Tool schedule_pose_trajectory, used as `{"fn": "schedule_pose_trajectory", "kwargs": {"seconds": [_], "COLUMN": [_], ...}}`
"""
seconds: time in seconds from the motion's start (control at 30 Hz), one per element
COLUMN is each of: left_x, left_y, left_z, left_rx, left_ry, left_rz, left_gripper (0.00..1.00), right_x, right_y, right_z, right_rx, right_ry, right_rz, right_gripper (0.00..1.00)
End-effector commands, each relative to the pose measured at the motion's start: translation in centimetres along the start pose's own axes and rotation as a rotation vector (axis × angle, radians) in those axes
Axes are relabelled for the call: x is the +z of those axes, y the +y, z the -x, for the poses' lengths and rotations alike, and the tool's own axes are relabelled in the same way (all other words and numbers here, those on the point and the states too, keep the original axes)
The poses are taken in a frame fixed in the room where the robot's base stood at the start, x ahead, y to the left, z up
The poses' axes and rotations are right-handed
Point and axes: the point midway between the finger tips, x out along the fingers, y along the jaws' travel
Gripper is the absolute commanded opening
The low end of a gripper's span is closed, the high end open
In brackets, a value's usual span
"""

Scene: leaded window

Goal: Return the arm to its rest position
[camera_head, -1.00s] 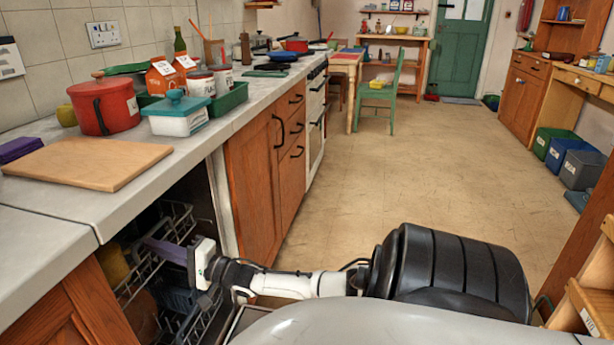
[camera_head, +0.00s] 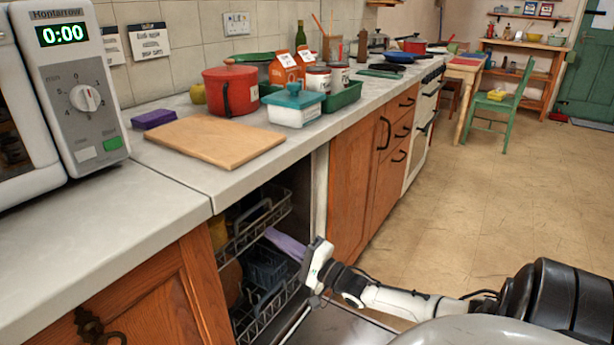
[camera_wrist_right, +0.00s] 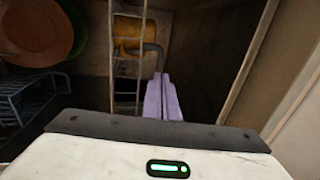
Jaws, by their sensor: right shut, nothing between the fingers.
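My right gripper (camera_head: 274,235) reaches from the lower right into the open dishwasher (camera_head: 318,200) under the worktop. Its lavender fingers lie together, shut and empty, beside the wire racks (camera_head: 262,215). In the right wrist view the same gripper (camera_wrist_right: 158,80) shows its closed fingers pointing into the dark interior. A yellow item (camera_wrist_right: 135,35) is beyond the fingertips there, and an orange-brown round dish (camera_wrist_right: 40,25) stands at the upper left. My left gripper is in neither view.
The worktop above holds a microwave (camera_head: 85,85), a chopping board (camera_head: 215,138), a red pot (camera_head: 230,92) and a teal-lidded tub (camera_head: 295,106). Wooden cupboards (camera_head: 355,180) flank the dishwasher. The floor (camera_head: 490,190) to the right is clear up to a green chair (camera_head: 500,105).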

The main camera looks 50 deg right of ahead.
Motion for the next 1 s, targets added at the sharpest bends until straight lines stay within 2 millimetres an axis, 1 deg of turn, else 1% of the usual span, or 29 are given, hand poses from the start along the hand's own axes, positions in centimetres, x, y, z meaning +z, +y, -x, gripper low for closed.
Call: {"fn": "schedule_pose_trajectory", "kwargs": {"seconds": [0.03,0.1,0.2,0.3,0.4,0.5,0.7,0.77,0.87,0.97,1.0], "left_x": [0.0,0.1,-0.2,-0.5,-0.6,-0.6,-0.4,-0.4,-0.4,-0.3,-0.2], "left_y": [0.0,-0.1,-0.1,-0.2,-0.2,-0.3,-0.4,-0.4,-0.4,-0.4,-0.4], "left_z": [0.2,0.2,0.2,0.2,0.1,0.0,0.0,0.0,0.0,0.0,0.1], "left_rx": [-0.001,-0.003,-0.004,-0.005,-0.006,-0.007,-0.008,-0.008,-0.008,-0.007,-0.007], "left_ry": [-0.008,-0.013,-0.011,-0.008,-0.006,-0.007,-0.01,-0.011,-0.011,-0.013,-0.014], "left_rz": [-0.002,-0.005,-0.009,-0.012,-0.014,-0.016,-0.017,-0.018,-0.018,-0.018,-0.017], "left_gripper": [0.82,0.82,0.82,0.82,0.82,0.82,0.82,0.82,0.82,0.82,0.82], "right_x": [0.1,0.1,0.1,0.1,0.1,0.1,0.1,0.5,2.4,6.2,8.1], "right_y": [0.0,-0.1,0.0,0.0,0.0,0.0,0.0,0.3,1.8,4.5,5.6], "right_z": [1.3,2.8,4.6,5.9,6.6,6.9,7.0,7.0,6.8,6.7,6.8], "right_rx": [0.006,0.004,0.004,0.002,-0.001,-0.002,-0.001,0.008,0.067,0.188,0.248], "right_ry": [-0.001,-0.001,-0.002,-0.002,-0.003,-0.003,-0.003,-0.004,-0.01,-0.037,-0.058], "right_rz": [-0.001,-0.001,0.0,-0.001,-0.001,-0.001,-0.001,0.005,0.042,0.134,0.187], "right_gripper": [0.0,0.0,0.0,0.0,0.0,0.0,0.0,0.0,0.0,0.0,0.0]}}
